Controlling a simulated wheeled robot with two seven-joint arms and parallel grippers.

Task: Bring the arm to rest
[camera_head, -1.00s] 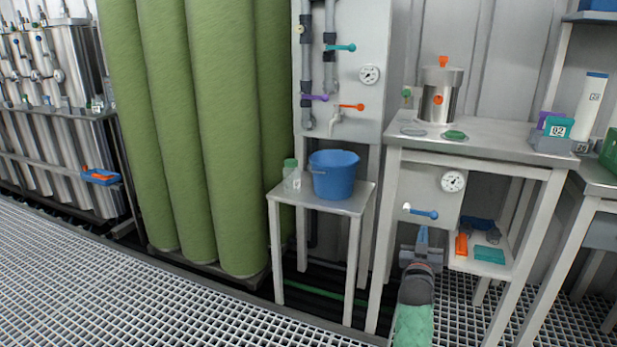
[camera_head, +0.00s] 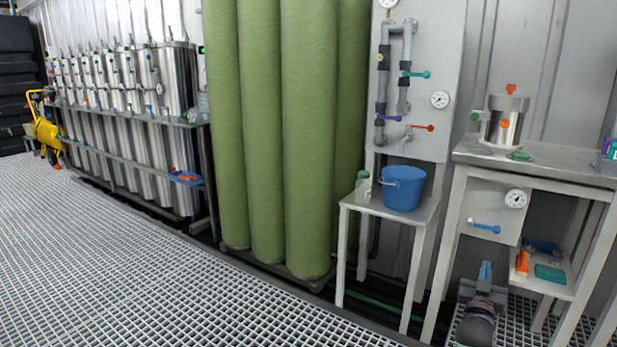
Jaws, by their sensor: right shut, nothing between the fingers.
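My right gripper (camera_head: 486,271) is low at the right of the head view, with its jaws shut and nothing held. It is in front of the steel stand (camera_head: 478,172), below a blue-handled valve (camera_head: 485,227) and apart from it. My forearm below it is cut off by the bottom edge. My left gripper is not in view.
A small table (camera_head: 385,207) carries a blue bucket (camera_head: 403,188) and a green-capped bottle (camera_head: 363,184). A shelf with an orange item (camera_head: 522,262) and a teal item (camera_head: 550,273) is right of my gripper. Green columns (camera_head: 307,140) stand left. The grating floor (camera_head: 150,270) is open.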

